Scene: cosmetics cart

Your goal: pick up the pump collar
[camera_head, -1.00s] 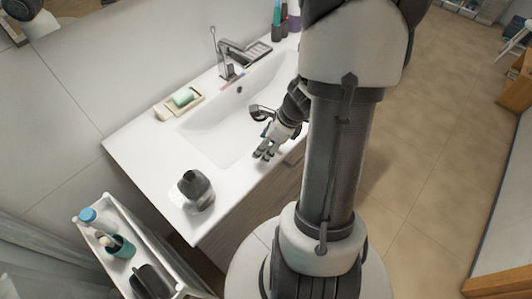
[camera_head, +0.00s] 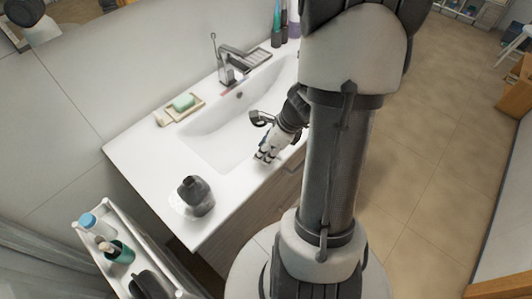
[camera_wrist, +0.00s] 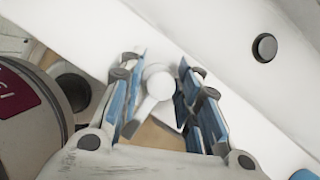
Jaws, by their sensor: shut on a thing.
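The pump collar (camera_wrist: 157,84) shows in the wrist view as a small white piece with a round head and a short arm. It sits between the blue-padded fingers of my gripper (camera_wrist: 160,98), which is shut on it. Its lower part is partly hidden by the fingers. In the head view my gripper (camera_head: 266,155) hangs at the front rim of the sink, near the counter edge. The collar is too small to make out there.
The white sink (camera_head: 210,150) has a faucet (camera_head: 232,62) behind it and a soap dish (camera_head: 185,110) at its back left. A white cart (camera_head: 118,212) with bottles stands at lower left.

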